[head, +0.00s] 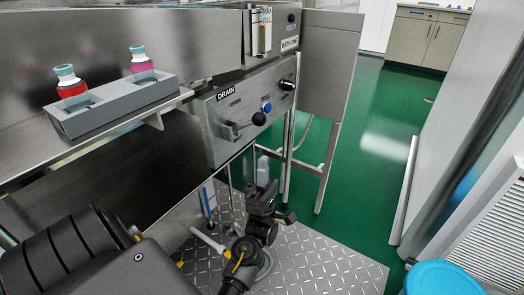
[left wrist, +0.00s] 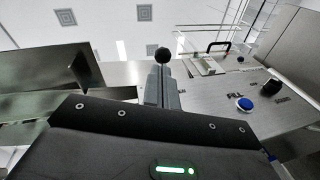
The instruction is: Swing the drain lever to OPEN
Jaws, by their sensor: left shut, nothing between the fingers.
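The drain lever (head: 240,126) sticks out from the steel panel under the DRAIN label (head: 226,92) in the head view, with a black ball knob (head: 259,118) at its end. No OPEN mark is readable. My left gripper (head: 265,187) is below the panel, apart from the lever, its fingers pointing up. In the left wrist view its fingers (left wrist: 161,88) are together and empty. A black ball (left wrist: 163,54), apparently the lever's knob, shows just beyond the fingertips; the fingers hide what is below it. My right gripper is not in view.
A blue button (head: 267,107) and a black knob (head: 287,84) sit right of the lever. A grey rack (head: 110,105) with two vials stands on the shelf to the left. Steel legs (head: 327,170) stand behind my gripper. Green floor (head: 365,190) is open to the right.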

